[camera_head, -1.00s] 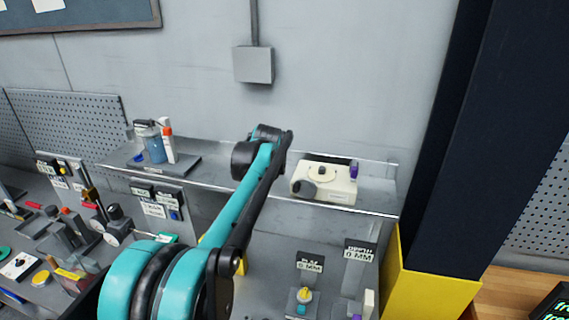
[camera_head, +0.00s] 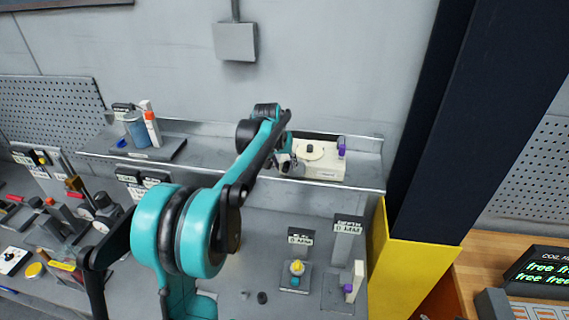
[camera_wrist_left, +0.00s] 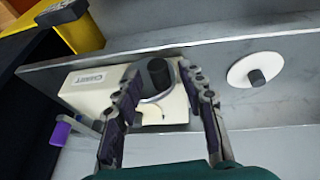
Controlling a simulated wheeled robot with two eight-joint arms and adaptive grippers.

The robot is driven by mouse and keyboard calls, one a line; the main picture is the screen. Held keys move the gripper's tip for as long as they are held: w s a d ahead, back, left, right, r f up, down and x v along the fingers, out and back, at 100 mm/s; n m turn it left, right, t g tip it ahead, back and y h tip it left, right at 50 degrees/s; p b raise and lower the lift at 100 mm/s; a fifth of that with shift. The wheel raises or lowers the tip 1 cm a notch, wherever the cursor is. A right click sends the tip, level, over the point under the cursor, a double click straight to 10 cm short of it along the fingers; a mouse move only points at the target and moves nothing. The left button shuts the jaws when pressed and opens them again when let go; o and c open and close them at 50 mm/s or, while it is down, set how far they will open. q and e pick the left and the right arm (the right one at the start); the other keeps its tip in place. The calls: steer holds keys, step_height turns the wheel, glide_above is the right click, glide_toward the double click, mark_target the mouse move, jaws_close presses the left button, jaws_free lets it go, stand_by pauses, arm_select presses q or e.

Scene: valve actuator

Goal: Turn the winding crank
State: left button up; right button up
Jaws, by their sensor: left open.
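A cream box (camera_head: 322,171) sits on the right part of the grey shelf and also shows in the left wrist view (camera_wrist_left: 90,92). A purple grip (camera_head: 341,147) on a grey arm stands at its right side; in the left wrist view this purple grip (camera_wrist_left: 60,134) is at the left. A dark cylindrical knob (camera_wrist_left: 157,74) with a grey round base shows at the box. My left gripper (camera_wrist_left: 158,83) is open, its two fingers on either side of this knob; contact cannot be told. In the head view my left gripper (camera_head: 286,157) is partly hidden by its arm, at the box's left end.
The shelf (camera_head: 215,158) has a raised front edge. A white disc with a dark peg (camera_wrist_left: 255,70) lies right of the box in the wrist view. A yellow post base (camera_head: 415,265) bounds the right. Small fixtures (camera_head: 296,270) stand below.

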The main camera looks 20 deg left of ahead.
arm_select(q)
jaws_close()
steer(key=shift+d+y+b, duration=0.3)
steer(key=shift+y+b, duration=0.05)
steer(key=shift+y, duration=0.15)
steer(key=shift+r, duration=0.15)
jaws_free()
